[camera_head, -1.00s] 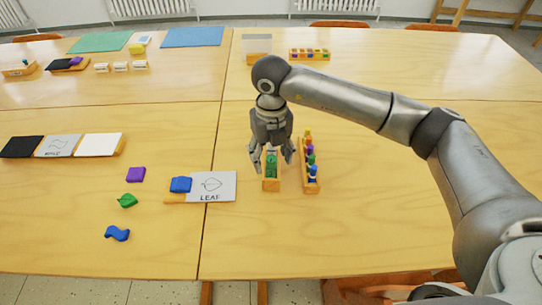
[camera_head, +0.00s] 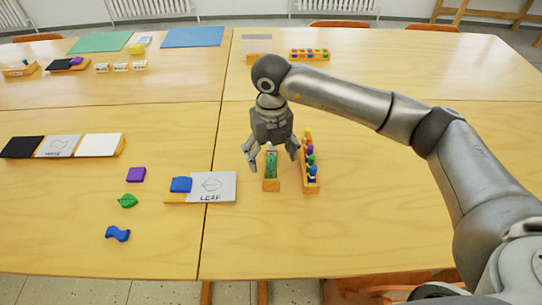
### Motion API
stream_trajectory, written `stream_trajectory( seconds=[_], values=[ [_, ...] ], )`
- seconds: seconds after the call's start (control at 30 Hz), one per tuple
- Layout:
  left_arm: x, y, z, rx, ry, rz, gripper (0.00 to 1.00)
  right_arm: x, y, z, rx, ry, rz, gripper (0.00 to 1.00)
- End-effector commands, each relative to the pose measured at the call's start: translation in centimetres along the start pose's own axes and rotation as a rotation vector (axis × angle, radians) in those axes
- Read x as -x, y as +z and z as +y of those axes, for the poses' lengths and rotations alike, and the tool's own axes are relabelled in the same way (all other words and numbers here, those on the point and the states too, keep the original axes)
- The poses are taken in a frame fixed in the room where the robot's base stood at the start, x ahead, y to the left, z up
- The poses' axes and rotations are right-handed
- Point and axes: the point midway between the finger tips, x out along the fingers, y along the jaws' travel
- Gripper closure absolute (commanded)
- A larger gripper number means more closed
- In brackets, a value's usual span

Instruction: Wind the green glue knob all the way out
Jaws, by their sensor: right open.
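A green glue piece (camera_head: 271,165) stands in a narrow wooden holder (camera_head: 271,186) on the right table, below my right gripper. Its knob is too small to make out clearly. My right gripper (camera_head: 270,163) points down over the holder, its fingers spread wide on either side of the green glue, with nothing between them that I can see it gripping. A wooden rack (camera_head: 312,187) just to the right holds several coloured knobs or bottles, one of them green (camera_head: 311,160). My left gripper is not in view.
A LEAF card (camera_head: 217,187) with a blue block (camera_head: 181,184) lies left of the holder. Purple (camera_head: 135,174), green leaf (camera_head: 128,201) and blue wavy (camera_head: 117,234) pieces lie farther left. The table front is clear.

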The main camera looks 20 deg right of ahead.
Motion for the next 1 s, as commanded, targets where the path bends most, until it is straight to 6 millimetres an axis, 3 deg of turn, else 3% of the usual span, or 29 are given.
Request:
stream_trajectory(
  seconds=[1.0],
  values=[
    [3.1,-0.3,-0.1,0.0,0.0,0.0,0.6,5.8,0.0,0.0,0.0,0.001,-0.001,0.2]
  ],
)
